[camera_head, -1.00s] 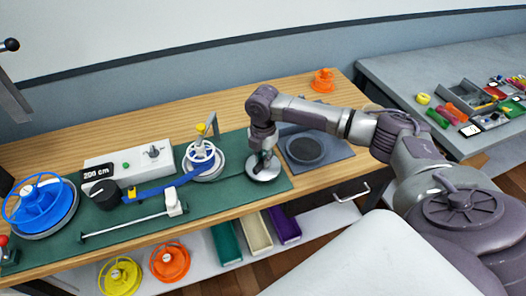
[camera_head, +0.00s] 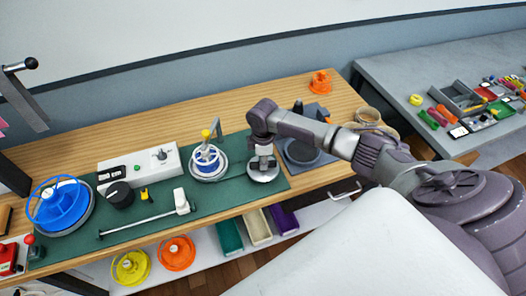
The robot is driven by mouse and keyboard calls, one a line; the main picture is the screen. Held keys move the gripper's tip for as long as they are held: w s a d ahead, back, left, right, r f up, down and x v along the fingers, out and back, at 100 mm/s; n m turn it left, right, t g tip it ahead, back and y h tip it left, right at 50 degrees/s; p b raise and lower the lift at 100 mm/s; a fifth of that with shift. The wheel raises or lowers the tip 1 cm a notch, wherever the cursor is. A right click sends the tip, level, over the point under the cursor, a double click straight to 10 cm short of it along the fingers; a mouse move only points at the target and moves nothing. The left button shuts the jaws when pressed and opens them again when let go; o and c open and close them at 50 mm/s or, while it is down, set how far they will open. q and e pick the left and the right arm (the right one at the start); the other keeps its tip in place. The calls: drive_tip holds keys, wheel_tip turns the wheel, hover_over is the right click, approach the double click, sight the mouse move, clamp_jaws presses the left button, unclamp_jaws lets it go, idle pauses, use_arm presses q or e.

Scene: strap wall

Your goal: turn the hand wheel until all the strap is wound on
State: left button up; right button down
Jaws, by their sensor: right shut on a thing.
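My right gripper (camera_head: 263,158) points down over the grey hand wheel (camera_head: 264,173) and is shut on its handle, which the fingers mostly hide. To its left is the white reel (camera_head: 206,150) with a yellow-topped post, on a round grey base. Blue strap (camera_head: 207,161) shows around this reel. No strap spans the mat between it and the large blue reel (camera_head: 60,207) at the left. My left gripper is not in view.
A grey control box (camera_head: 140,168), black knob (camera_head: 119,194), small yellow guide (camera_head: 145,193) and white slide rule (camera_head: 150,215) occupy the green mat. Coloured reels and bins sit below.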

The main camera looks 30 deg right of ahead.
drive_tip(key=shift+w+m+p, duration=0.1)
drive_tip(key=shift+m+p, duration=0.2)
drive_tip(key=shift+m, duration=0.3)
drive_tip(key=c, duration=1.1)
unclamp_jaws()
drive_tip(key=shift+r, duration=0.1)
wheel_tip(320, 180, up, 12)
drive_tip(key=shift+f, duration=0.1)
